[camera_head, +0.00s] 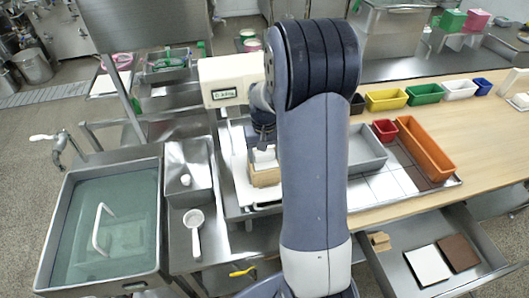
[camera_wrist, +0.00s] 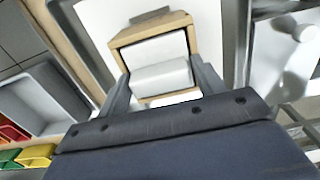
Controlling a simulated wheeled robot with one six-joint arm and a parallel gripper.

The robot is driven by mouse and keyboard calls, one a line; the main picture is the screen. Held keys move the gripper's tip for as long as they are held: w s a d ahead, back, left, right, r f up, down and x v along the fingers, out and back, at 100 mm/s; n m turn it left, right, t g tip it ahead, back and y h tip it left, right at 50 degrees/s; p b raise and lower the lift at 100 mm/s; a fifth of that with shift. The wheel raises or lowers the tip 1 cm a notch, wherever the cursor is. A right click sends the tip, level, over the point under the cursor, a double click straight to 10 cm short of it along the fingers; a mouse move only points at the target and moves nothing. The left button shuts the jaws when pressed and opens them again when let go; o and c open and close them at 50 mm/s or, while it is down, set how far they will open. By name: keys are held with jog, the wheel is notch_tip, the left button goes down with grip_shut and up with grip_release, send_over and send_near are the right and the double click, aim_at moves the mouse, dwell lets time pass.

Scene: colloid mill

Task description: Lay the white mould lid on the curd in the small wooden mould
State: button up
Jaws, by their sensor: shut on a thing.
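The small wooden mould (camera_head: 264,176) stands on a white board on the metal tray, left of my arm. My gripper (camera_head: 264,146) is directly above it, pointing down. In the wrist view, its fingers (camera_wrist: 162,84) are shut on a white block, which I take to be the white mould lid (camera_wrist: 162,76). The lid is over the mould's opening, and the mould's wooden rim (camera_wrist: 150,27) frames it. A white surface (camera_wrist: 155,48) shows inside the mould beyond the lid; I cannot tell if it is curd or lid. Whether the lid touches the curd is hidden.
A water-filled sink (camera_head: 110,215) and a white strainer (camera_head: 194,220) are to the left. A grey tray (camera_head: 366,152), an orange bin (camera_head: 425,148) and a red bin (camera_head: 385,130) stand to the right. An open drawer (camera_head: 435,262) holds a white and a brown tile.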

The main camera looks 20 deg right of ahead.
jog(key=shift+f, duration=0.1)
jog(key=o, duration=1.1)
jog(key=shift+o, duration=1)
jog(key=shift+r+p, duration=2.55)
jog(key=shift+r, duration=1)
jog(key=shift+f, duration=0.1)
